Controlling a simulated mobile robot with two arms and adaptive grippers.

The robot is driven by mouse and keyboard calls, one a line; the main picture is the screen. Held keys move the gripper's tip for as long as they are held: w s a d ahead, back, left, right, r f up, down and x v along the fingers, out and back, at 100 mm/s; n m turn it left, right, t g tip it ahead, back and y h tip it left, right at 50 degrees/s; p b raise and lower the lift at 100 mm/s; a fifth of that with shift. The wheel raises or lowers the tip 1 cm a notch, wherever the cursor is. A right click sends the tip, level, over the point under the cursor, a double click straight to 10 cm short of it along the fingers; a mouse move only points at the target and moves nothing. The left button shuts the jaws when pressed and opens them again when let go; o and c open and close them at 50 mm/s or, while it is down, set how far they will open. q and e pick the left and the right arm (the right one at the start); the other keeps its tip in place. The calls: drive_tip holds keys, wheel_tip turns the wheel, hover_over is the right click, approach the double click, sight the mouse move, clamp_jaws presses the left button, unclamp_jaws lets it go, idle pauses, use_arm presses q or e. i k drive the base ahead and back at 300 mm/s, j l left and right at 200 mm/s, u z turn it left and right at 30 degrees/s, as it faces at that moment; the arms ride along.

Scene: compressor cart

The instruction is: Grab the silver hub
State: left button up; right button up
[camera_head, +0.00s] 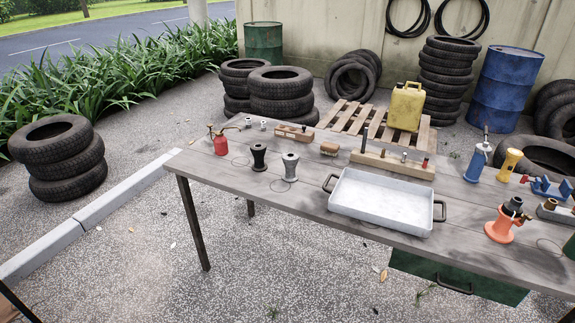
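The silver hub (290,168) stands upright on the wooden workbench (330,222), left of the middle. It is a spool shape with a narrow waist and wider ends. A black hub (258,158) of similar shape stands just to its left, a small gap apart. A grey metal tray (383,204) with dark handles lies to the right of the silver hub. Neither of my grippers shows in the head view, so I cannot see their state.
A red oil can (220,143) stands left of the hubs. A brush (330,149) and a wooden block with tools (392,166) lie behind. Orange (500,229), blue (477,163) and yellow (509,165) items crowd the right side. The bench's front edge near the silver hub is clear.

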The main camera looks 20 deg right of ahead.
sight(290, 159)
drive_tip(key=i+z, duration=0.15)
drive_tip(key=z, duration=0.2)
drive_tip(key=i+j+z, duration=0.1)
drive_tip(key=z, duration=0.3)
drive_tip(key=i+j+z, duration=0.1)
drive_tip(key=z, duration=0.25)
